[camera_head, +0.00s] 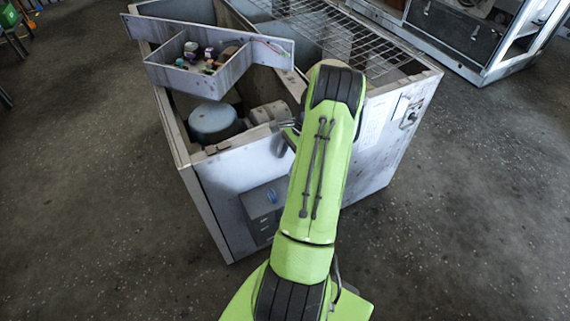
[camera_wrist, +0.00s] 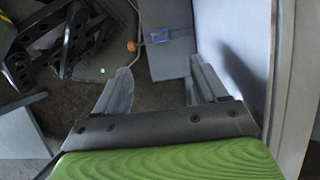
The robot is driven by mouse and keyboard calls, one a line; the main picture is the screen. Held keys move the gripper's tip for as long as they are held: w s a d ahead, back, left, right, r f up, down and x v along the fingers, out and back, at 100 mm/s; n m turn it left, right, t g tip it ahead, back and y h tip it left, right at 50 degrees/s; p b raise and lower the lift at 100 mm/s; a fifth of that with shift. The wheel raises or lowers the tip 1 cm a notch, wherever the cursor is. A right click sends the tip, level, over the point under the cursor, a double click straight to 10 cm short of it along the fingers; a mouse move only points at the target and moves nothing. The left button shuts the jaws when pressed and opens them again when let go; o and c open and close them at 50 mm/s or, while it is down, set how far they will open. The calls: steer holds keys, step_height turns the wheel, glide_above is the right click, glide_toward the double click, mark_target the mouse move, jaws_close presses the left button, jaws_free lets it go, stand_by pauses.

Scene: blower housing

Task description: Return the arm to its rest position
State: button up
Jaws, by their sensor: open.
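My green arm (camera_head: 320,165) reaches up from the bottom of the head view over the front of the pale metal housing (camera_head: 250,185). In the wrist view my gripper (camera_wrist: 158,75) is open, its two metal fingers spread apart with nothing between them. In the head view the gripper is mostly hidden behind the arm; only a small grey part shows at the arm's left side. The wrist view shows a pale panel (camera_wrist: 232,40) close on the right of the fingers, apart from them as far as I can tell.
A divided tray (camera_head: 185,75) with several small coloured items sits across the housing's top left. Floor (camera_head: 90,200) at left is clear.

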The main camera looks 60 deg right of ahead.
stand_by(0.5)
steer(key=w+a+r+n+h+p, duration=0.2)
steer(key=w+a+r+n+p, duration=0.3)
steer(key=a+r, duration=0.7)
steer(key=w+a+r+n+h, duration=0.2)
steer(key=a+r+n, duration=0.6)
steer(key=r, duration=0.5)
steer(key=s+a+r+n+t+p, duration=0.1)
steer(key=s+a+r+n, duration=0.3)
steer(key=a, duration=0.4)
steer(key=s+a+r+n+t+p, duration=0.2)
steer(key=s+a+r+n+p, duration=0.1)
steer(key=s+a+r+n, duration=0.2)
steer(key=s+a+n, duration=0.2)
steer(key=s+a, duration=0.1)
steer(key=s, duration=0.1)
steer(key=shift+w, duration=0.1)
steer(key=shift+c, duration=0.5)
